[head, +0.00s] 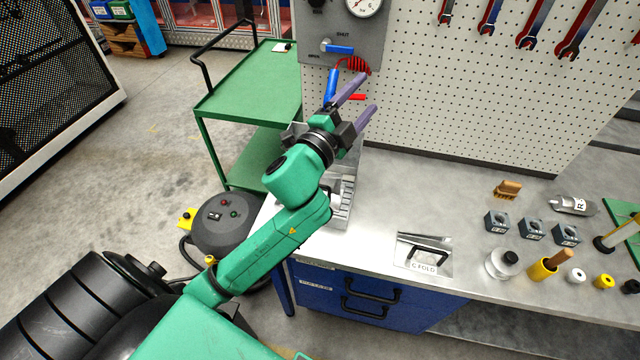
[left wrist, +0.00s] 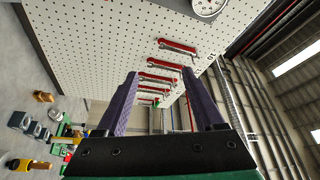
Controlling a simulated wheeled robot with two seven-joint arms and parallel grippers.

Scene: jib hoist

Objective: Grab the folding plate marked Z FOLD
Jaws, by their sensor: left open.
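A folding plate (head: 424,255) with a black handle lies on the grey bench, right of my left arm. Its label seems to read C FOLD; I see no plate that clearly reads Z FOLD. My left gripper (head: 370,91) is open and empty, raised above the bench's left end in front of the pegboard, well apart from that plate. In the left wrist view the two purple fingers (left wrist: 160,75) are spread with nothing between them. My right gripper is not in view.
A metal rack (head: 343,205) stands partly hidden under my left arm. A green cart (head: 255,85) is behind left. Wrenches (head: 490,18) hang on the pegboard (head: 480,90).

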